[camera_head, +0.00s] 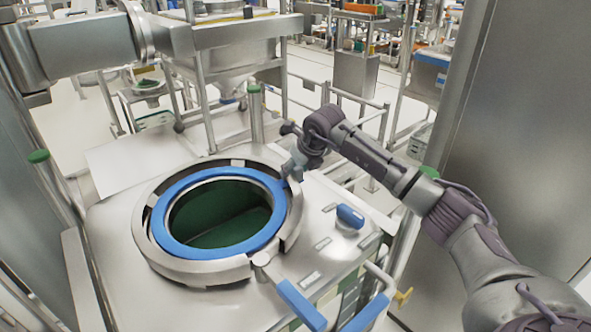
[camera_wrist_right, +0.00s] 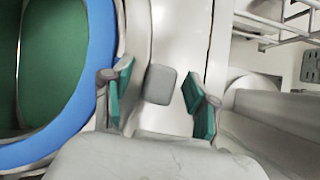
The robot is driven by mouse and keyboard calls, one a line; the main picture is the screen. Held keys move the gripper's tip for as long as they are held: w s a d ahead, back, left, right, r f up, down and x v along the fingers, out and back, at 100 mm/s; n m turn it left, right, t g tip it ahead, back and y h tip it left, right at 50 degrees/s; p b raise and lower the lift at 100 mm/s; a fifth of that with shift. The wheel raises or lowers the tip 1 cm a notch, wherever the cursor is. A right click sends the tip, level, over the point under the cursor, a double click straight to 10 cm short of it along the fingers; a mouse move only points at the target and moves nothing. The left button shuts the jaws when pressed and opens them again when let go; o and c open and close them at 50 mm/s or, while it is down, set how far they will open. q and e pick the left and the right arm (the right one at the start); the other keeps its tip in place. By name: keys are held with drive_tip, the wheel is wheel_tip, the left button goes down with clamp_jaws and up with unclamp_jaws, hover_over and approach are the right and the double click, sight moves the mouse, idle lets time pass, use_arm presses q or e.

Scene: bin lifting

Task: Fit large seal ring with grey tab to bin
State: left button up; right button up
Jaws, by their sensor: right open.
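The large blue seal ring (camera_head: 172,240) lies around the round opening of the bin (camera_head: 115,290), inside a raised metal collar (camera_head: 285,240). It also shows at the left of the right wrist view (camera_wrist_right: 97,60). My right gripper (camera_head: 291,168) is at the far right edge of the collar. In the wrist view its green-padded fingers (camera_wrist_right: 158,98) are open, one on each side of a grey square tab (camera_wrist_right: 161,85), with gaps to both. I cannot tell whether this tab joins the blue ring. My left gripper is not in view.
A blue-handled lever (camera_head: 300,305) sticks out at the bin's front, and a blue knob (camera_head: 350,215) sits on its right side. Green-capped posts (camera_head: 254,100) stand around the bin. A metal wall (camera_head: 520,120) is at the right.

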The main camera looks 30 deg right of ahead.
drive_tip(key=v, duration=1.1)
drive_tip(key=shift+s+r, duration=0.15)
drive_tip(key=shift+r, duration=0.15)
